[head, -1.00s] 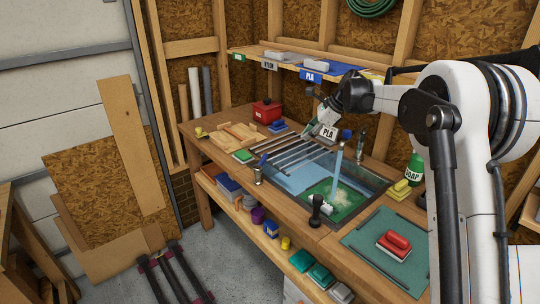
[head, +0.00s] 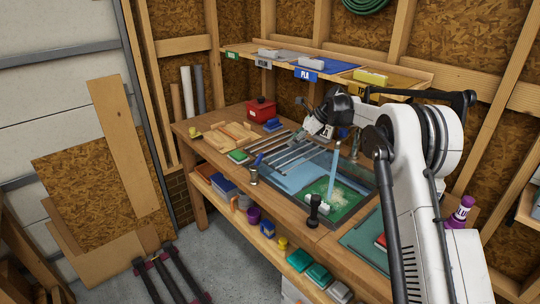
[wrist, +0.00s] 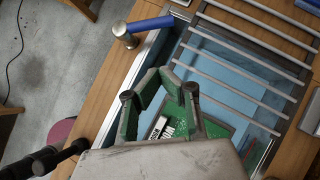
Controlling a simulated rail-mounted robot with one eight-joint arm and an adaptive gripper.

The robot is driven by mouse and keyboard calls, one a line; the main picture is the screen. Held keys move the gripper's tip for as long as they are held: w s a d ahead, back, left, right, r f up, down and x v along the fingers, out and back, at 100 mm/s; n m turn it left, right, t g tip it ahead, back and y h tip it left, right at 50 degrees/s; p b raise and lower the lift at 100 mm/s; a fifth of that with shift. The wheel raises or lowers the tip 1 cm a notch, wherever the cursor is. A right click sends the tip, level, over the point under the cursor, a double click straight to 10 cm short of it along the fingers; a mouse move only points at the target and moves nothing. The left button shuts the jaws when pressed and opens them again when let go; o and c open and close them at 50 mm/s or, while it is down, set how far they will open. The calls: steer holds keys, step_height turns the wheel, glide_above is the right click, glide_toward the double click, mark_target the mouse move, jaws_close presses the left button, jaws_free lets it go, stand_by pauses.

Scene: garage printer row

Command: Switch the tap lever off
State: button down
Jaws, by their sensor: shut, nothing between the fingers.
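A silver post with a blue handle, which looks like the tap lever, stands at the sink's near-left corner in the head view (head: 254,176). The wrist view shows its post (wrist: 122,32) at upper left, with the blue handle (wrist: 152,25) pointing right. Water (head: 332,172) pours into the sink (head: 352,214); its spout is hidden behind my arm. My gripper (head: 302,103) is shut and empty, above the sink's far side in the head view. In the wrist view its green-sided fingers (wrist: 165,82) lie below and right of the post, apart from it.
Metal bars (head: 290,150) span the sink's left part. A red box (head: 261,109) and wooden pieces (head: 232,133) sit farther left. A shelf (head: 345,76) runs above the bench.

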mark_target(258, 162)
steer(key=a+r+p+x, duration=0.1)
steer(key=a+p+x, duration=0.1)
steer(key=x, duration=1.1)
steer(key=shift+w+r, duration=0.15)
steer(key=shift+r, duration=0.2)
steer(key=shift+d, duration=0.15)
